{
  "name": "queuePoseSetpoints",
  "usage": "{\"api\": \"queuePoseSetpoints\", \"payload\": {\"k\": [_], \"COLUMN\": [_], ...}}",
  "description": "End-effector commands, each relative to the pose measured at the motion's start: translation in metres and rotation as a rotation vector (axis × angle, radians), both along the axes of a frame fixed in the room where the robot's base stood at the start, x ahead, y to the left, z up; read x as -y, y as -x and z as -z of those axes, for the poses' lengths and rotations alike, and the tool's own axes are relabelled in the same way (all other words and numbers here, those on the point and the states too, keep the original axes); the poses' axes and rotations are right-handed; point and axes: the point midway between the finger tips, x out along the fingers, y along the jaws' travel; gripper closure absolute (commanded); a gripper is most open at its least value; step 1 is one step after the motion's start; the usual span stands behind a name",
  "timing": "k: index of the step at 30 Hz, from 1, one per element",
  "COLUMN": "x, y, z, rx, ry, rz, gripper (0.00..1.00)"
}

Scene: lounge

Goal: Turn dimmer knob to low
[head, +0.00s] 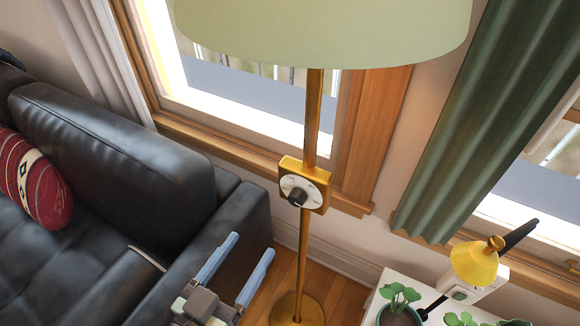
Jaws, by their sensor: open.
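The dimmer knob (297,195) is a small dark knob on a round white dial. The dial sits on a square brass box (318,174) partway up the brass pole of the floor lamp (302,250). I cannot read the dial's marks at this size. My gripper (240,267) is open and empty, below and to the left of the knob in the picture. Its two pale blue fingers point up and right, apart from the lamp. The lamp's pale green shade (320,30) is at the top, cut off by the frame.
A black leather sofa (115,140) with a red patterned cushion (35,180) fills the left. A white table (378,300) with potted plants (400,300) and a yellow desk lamp (473,262) stands lower right. Windows and a green curtain (470,120) are behind.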

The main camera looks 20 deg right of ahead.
Motion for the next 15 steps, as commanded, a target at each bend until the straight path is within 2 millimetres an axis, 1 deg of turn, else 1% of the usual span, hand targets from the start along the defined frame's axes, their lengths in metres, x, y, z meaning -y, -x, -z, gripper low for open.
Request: {"api": "queuePoseSetpoints", "payload": {"k": [1, 3, 7, 11, 15], "x": [-0.002, -0.004, -0.006, -0.001, 0.016], "y": [0.012, 0.024, 0.037, 0.036, 0.023], "z": [-0.013, -0.017, -0.020, -0.020, -0.021], "rx": [-0.002, 0.012, 0.032, 0.039, 0.040], "ry": [0.023, 0.047, 0.075, 0.085, 0.083], "rz": [0.017, 0.035, 0.053, 0.058, 0.060], "gripper": [0.31, 0.31, 0.31, 0.31, 0.31]}}
